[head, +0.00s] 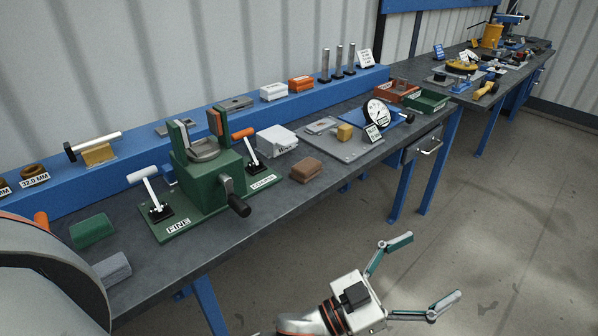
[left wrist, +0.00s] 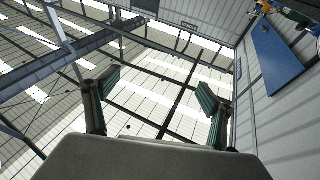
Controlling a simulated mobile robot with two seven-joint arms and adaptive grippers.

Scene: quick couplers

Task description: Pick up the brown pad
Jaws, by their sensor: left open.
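The brown pad (head: 306,170) is a small brown block lying flat on the dark bench top (head: 225,240), near its front edge, right of the green fixture. Nothing covers it in the head view. My left gripper (head: 436,264) is open and empty, out over the floor in front of the bench. It is to the right of and nearer than the pad, and apart from it. In the left wrist view, the two spread fingers of my left gripper (left wrist: 158,80) have nothing between them. That view faces the roof and wall, and the pad does not show there. My right gripper is not in view.
The green fixture (head: 207,185) with levers stands left of the pad. A white block stack (head: 276,141) is behind it. Green (head: 92,230) and grey (head: 111,270) pads lie at left.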

